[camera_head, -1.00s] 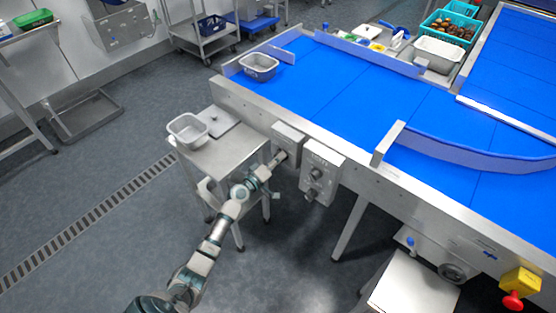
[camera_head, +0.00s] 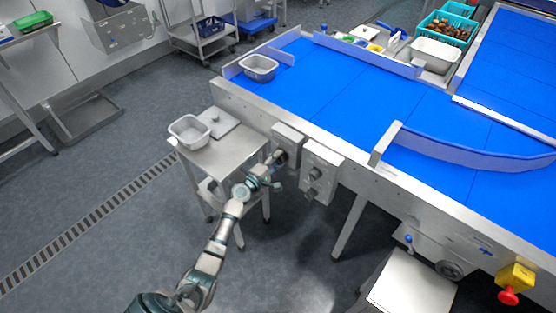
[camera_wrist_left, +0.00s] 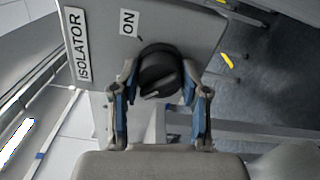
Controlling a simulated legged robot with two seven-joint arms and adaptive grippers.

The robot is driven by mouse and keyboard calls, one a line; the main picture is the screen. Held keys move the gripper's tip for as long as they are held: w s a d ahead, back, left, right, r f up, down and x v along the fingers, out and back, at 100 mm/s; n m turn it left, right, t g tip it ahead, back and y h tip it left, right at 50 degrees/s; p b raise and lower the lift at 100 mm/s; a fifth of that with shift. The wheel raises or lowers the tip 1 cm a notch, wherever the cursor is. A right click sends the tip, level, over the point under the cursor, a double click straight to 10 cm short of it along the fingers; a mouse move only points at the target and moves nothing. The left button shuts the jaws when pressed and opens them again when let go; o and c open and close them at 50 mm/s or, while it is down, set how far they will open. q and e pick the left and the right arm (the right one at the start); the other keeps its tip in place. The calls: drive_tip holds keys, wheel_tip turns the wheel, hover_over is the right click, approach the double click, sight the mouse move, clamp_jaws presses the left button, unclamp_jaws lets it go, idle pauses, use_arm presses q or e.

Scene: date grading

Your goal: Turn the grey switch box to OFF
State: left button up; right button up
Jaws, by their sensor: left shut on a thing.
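The grey switch box (camera_head: 288,138) is fixed to the side of the conveyor frame. In the left wrist view its grey face (camera_wrist_left: 190,25) carries an "ISOLATOR" label (camera_wrist_left: 75,45) and an "ON" label (camera_wrist_left: 129,22). Its black rotary knob (camera_wrist_left: 160,72) has a pale mark on its lower left. No OFF label is visible. My left gripper (camera_head: 275,161) is at the box. In the left wrist view its two blue-padded fingers (camera_wrist_left: 159,84) are shut on the knob, one on each side. My right gripper is not in view.
A second grey box with knobs (camera_head: 320,172) is mounted just right of the switch box. A steel side table (camera_head: 228,154) with an empty grey tray (camera_head: 189,132) stands to the left. The blue conveyor belt (camera_head: 350,95) lies behind. A red stop button (camera_head: 508,296) is far right.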

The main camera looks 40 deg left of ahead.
use_arm(q)
drive_tip(key=shift+a+f, duration=0.15)
idle(0.3)
drive_tip(key=o, duration=0.9)
drive_tip(key=shift+c, duration=0.2)
drive_tip(key=shift+o, duration=1.4)
drive_tip(key=shift+a, duration=0.1)
drive_tip(key=s+a, duration=0.1)
drive_tip(key=s, duration=1.1)
drive_tip(key=shift+f, duration=0.15)
